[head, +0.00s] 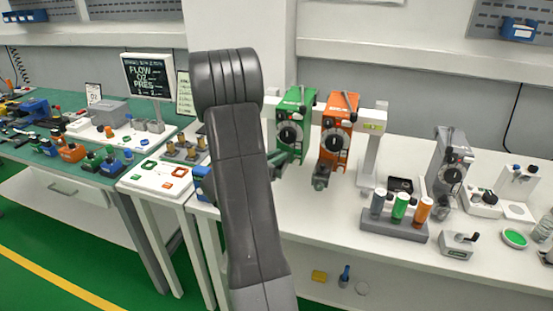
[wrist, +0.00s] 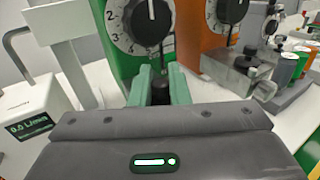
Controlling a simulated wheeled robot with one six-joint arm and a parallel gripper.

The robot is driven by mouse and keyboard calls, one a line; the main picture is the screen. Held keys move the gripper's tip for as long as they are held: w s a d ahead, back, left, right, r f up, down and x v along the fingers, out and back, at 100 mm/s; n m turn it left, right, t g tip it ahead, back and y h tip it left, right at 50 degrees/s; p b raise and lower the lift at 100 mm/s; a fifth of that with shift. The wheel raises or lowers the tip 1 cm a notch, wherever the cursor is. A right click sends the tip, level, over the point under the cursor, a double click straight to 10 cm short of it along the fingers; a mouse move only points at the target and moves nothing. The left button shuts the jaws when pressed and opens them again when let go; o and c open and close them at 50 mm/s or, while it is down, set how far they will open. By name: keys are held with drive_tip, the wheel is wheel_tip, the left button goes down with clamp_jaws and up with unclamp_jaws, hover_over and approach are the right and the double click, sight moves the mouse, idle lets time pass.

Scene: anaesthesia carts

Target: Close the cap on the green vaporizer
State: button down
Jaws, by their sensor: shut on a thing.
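The green vaporizer (head: 306,102) hangs on the rail behind my arm, with a black dial on its front. In the wrist view its green body (wrist: 120,58) and numbered dial (wrist: 148,17) stand just beyond my gripper. My gripper (wrist: 160,80) has its two pale green fingers shut on a small black part, which looks like the vaporizer's filler cap (wrist: 160,92), below the dial. The filler under it is mostly hidden by the gripper body. In the head view my arm hides part of the green vaporizer, and the cap cannot be made out.
The orange vaporizer (head: 339,125) hangs close to the right, its filler block (wrist: 240,77) sticking out near my gripper. A rack with bottles (head: 394,228) and a grey vaporizer (head: 447,165) stand further right. A white block with a display (wrist: 30,125) is at left.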

idle(0.3)
drive_tip(key=c, duration=1.4)
unclamp_jaws()
drive_tip(key=shift+c, duration=0.2)
drive_tip(key=shift+a, duration=0.1)
drive_tip(key=b+v, duration=0.3)
drive_tip(key=v, duration=1)
drive_tip(key=shift+s, duration=0.4)
drive_tip(key=p+x, duration=0.1)
drive_tip(key=x, duration=0.5)
drive_tip(key=p+x, duration=0.1)
drive_tip(key=x, duration=0.6)
drive_tip(key=shift+w, duration=0.45)
